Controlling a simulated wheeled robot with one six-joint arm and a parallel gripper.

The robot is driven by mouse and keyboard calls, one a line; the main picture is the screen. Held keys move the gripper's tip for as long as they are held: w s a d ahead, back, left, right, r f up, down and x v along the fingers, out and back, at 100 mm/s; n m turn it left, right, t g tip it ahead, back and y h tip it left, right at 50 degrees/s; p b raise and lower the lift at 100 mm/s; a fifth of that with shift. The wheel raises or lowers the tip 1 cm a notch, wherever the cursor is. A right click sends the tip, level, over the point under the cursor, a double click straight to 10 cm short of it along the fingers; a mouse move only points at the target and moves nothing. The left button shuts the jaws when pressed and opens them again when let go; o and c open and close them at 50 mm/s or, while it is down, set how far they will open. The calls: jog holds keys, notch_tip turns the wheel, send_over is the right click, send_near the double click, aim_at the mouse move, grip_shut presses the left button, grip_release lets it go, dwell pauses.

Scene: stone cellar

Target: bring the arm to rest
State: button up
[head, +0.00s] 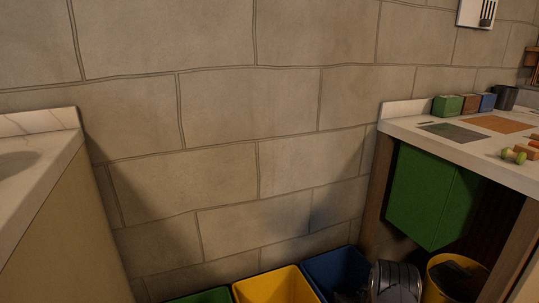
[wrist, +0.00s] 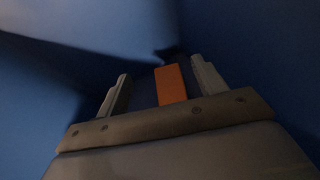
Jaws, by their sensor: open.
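In the wrist view my gripper (wrist: 161,68) is open, its two grey fingers spread apart. Blue walls surround it, matching the blue bin (head: 335,267) at the bottom of the head view. An orange piece (wrist: 171,84) shows between the fingers; I cannot tell if it touches either one. In the head view a dark rounded part of my arm (head: 396,283) is low at the blue bin's right side. My fingers cannot be made out in that view.
A yellow bin (head: 272,286) and a green bin (head: 205,297) stand left of the blue one. At right are a table (head: 400,125) with small containers and a green panel (head: 425,195) below, and a yellow bucket (head: 440,282). A pale counter (head: 55,150) is at left.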

jog(key=p+v, duration=0.3)
jog(key=v, duration=0.3)
jog(key=b+x, duration=0.2)
jog(key=x, duration=0.1)
jog(key=f+b+x, duration=0.1)
jog(key=b+x, duration=0.1)
jog(key=x, duration=0.2)
jog(key=s+a+r+n+y+p, duration=0.1)
jog(key=s+a+r+p, duration=0.2)
jog(key=r+p, duration=1)
jog(key=s+a+r+y+p, duration=0.1)
jog(key=s+a+r+p, duration=0.3)
jog(key=r+p, duration=0.9)
jog(key=s+a+r+n+y+p, duration=0.1)
jog(key=r+p, duration=1.2)
jog(key=r, duration=2.9)
jog(key=shift+s+a+r+n, duration=0.3)
jog(key=shift+s+a+r, duration=0.1)
jog(key=shift+s+a, duration=1.15)
jog(key=shift+w+a, duration=0.1)
jog(key=shift+a, duration=0.05)
